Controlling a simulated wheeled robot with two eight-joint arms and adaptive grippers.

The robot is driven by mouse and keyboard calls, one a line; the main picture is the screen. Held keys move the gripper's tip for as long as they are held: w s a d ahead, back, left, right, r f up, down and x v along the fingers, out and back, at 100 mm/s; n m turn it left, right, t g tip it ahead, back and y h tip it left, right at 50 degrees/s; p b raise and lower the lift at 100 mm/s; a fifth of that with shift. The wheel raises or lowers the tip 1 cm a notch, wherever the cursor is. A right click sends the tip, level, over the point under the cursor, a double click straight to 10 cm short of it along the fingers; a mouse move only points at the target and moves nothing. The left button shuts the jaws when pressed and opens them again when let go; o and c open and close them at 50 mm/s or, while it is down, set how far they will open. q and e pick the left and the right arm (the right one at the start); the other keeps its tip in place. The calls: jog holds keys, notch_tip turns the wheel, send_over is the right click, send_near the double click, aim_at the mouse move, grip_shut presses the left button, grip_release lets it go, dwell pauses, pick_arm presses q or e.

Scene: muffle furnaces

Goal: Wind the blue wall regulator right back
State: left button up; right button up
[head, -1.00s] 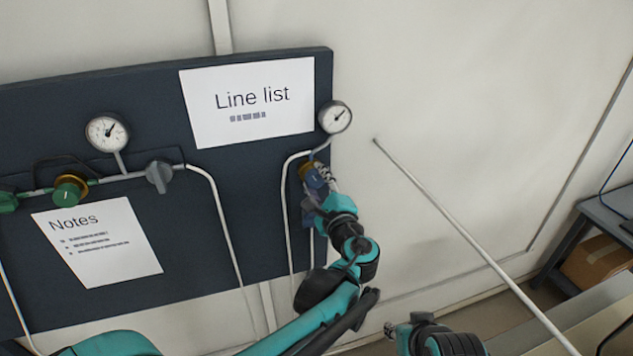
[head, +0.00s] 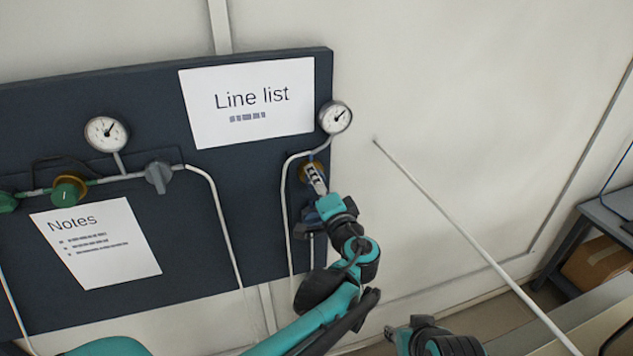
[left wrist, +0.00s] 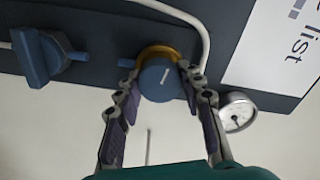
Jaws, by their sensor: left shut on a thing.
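The blue regulator (left wrist: 160,80) is a round blue knob with a brass collar (left wrist: 157,53) behind it, on the dark wall board. In the left wrist view it sits between the two fingers of my left gripper (left wrist: 161,88), which is shut on it.
Left on the board are a green regulator (head: 69,190), a grey valve handle (head: 158,177) and another gauge (head: 106,133). A blue valve handle (left wrist: 37,55) is near the regulator. White pipes run down the board. A pale rod (head: 455,228) slants at right.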

pick_arm(q)
jog(key=shift+n, duration=1.1)
jog(key=shift+f, duration=0.1)
jog(key=o, duration=1.2)
jog(key=v, duration=1.2)
